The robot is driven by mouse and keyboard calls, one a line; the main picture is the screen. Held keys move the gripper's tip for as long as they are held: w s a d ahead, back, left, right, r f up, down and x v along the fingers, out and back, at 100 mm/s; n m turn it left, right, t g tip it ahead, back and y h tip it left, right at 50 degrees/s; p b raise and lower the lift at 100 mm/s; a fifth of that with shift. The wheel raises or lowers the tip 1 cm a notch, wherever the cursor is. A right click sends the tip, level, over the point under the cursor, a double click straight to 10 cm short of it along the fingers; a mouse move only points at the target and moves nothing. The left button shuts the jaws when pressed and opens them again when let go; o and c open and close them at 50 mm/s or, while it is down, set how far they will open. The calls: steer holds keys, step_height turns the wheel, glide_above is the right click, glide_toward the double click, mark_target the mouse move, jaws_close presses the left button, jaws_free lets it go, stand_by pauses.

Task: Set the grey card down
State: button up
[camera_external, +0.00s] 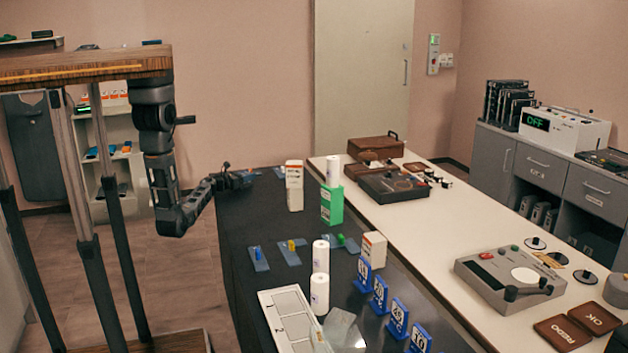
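My gripper (240,180) is at the end of my arm, low over the far left part of the dark table top (250,215). It is small and dark here, and I cannot tell whether its fingers are open or shut, or whether they hold anything. I cannot pick out the grey card for certain. A pale grey, shiny flat piece (342,330) lies tilted at the front of the dark top, beside a white tray with grey panels (268,298), well away from my gripper.
White rolls (320,292), a white-orange box (294,186) and a green box (332,206) stand upright on the dark top. Blue numbered stands (379,295) line its right side. Flat blue pieces (259,259) lie left. A white counter (430,235) adjoins on the right.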

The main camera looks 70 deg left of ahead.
steer(key=b+v, duration=0.1)
steer(key=v, duration=1.1)
steer(key=shift+b, duration=0.35)
steer(key=shift+d, duration=0.15)
